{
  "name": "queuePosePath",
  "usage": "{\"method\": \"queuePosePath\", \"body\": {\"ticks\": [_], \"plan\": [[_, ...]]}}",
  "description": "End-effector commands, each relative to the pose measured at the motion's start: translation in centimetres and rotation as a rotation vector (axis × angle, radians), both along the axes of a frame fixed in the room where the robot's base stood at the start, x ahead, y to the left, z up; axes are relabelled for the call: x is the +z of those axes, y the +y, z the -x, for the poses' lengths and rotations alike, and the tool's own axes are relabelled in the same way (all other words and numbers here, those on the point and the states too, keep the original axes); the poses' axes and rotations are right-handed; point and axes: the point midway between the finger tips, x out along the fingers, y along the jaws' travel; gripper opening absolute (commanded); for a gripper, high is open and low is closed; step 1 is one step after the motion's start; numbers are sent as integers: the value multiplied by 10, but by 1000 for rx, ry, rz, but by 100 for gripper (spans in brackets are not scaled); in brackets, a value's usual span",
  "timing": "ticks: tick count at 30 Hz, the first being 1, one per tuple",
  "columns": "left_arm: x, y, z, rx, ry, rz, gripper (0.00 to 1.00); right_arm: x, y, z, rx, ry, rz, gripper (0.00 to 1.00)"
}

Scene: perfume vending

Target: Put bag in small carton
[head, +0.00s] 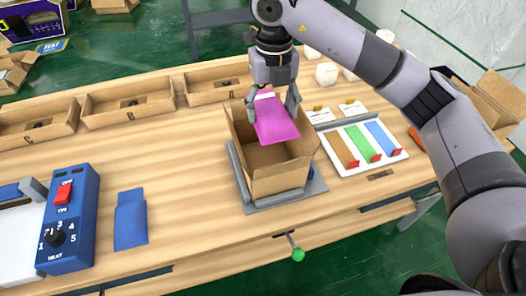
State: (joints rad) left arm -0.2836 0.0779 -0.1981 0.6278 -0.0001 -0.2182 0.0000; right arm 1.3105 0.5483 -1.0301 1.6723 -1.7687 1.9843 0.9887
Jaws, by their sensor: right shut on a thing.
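A pink bag (275,120) hangs from my right gripper (273,105), which is shut on its upper end. The bag is over the opening of the small carton (277,180), and its lower edge is near the carton's rim or inside it; the exact depth I cannot tell. The carton is open at the top and looks empty on its visible floor. It stands on a grey holder (288,200) on the wooden table. My left gripper is not in view.
A blue heat sealer (69,215) and a blue pouch (131,219) are at the left. Open cardboard trays (128,104) line the back. A white board with coloured strips (363,144) lies right of the carton. A green-knobbed lever (297,254) sticks out in front.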

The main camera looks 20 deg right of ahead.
Motion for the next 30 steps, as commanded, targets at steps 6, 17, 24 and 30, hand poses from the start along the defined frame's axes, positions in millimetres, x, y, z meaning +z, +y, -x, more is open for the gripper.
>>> {"method": "queuePosePath", "body": {"ticks": [6,17,24,30], "plan": [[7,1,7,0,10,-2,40,-38,-1,2,0,7,2,33],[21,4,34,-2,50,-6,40,-131,0,2,0,6,1,33],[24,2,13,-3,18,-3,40,-157,0,1,1,1,1,33],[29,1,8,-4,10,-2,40,-178,0,2,1,3,0,33]]}}
